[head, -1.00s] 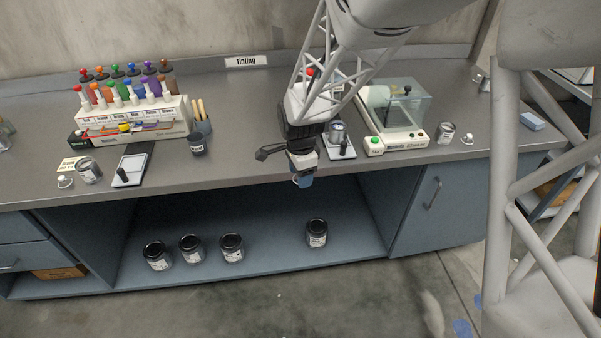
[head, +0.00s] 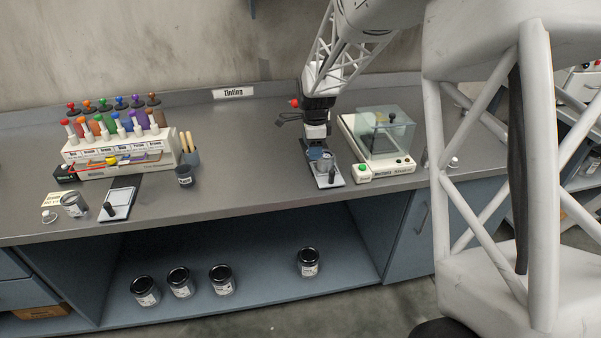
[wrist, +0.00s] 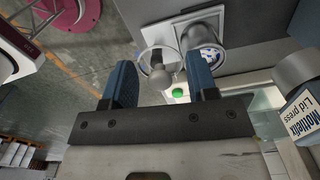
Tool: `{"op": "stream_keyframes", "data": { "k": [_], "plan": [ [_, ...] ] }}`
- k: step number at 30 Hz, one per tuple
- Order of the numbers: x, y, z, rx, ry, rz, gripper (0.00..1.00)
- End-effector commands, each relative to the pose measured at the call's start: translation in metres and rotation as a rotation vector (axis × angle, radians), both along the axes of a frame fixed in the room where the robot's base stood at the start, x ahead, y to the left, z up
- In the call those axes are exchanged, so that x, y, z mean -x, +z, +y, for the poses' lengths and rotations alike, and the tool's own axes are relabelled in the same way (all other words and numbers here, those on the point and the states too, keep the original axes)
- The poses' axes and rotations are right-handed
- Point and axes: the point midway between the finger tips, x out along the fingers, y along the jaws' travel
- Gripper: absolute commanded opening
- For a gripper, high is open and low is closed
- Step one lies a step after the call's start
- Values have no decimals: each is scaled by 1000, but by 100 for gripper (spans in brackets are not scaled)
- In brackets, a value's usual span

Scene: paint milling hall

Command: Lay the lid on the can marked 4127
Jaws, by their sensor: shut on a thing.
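My gripper (wrist: 160,74) is shut on a small round lid (wrist: 158,58) by its grey knob; the lid's pale rim shows past the fingertips. In the wrist view an open metal can (wrist: 205,42) with blue and white inside stands on a pale pad, right of the lid and apart from it in the picture. In the head view my gripper (head: 317,146) is over the pad at the bench's middle, close to the can (head: 322,165), partly covering it. Another can (head: 74,205) stands at the left, a third (head: 424,157) at the right, partly hidden. No can number is readable.
A clear-hooded lid press (head: 380,140) stands just right of the gripper. Other lids lie at the left (head: 49,216) and right (head: 454,162). A colour bottle rack (head: 120,150) stands at the left. Several black-topped cans are on the shelf below.

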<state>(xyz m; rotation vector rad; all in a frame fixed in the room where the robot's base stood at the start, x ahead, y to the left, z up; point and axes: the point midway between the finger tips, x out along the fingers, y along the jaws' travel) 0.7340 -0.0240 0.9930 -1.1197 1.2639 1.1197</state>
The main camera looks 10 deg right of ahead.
Motion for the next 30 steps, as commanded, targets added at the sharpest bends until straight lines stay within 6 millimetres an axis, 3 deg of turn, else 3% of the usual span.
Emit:
{"op": "stream_keyframes", "data": {
  "k": [3, 10, 30],
  "plan": [
    [-24, 12, -24, 0, -62, -1, 31],
    [-47, 25, -51, 0, -132, -1, 31],
    [-52, 26, -56, 0, -145, 0, 31]
  ]
}}
